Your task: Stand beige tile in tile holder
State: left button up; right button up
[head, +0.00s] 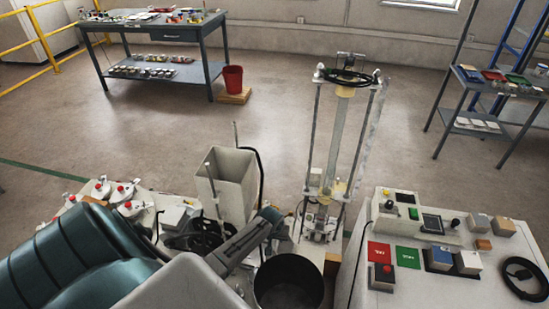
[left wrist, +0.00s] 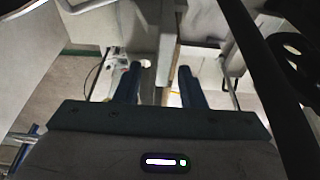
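I cannot pick out the beige tile or the tile holder for certain in either view. My left gripper (head: 268,216) reaches in from the lower left in the head view, low beside the tall pale open box and the dark round bin. In the left wrist view the two dark fingers of this gripper (left wrist: 158,80) stand apart with a gap between them, and I see nothing held there. My arm hides part of the bench under it. My right gripper is not in view.
A tall pale box (head: 225,185), a dark round bin (head: 288,284) and an upright test rig (head: 338,140) stand close around my left gripper. The right bench (head: 400,292) carries red (head: 379,252) and green (head: 408,257) pads, several small blocks and a coiled black cable (head: 524,278).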

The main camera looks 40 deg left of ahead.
pick_arm(q)
jog(key=v, duration=1)
jog(key=shift+b, duration=0.3)
jog(key=shift+f, duration=0.1)
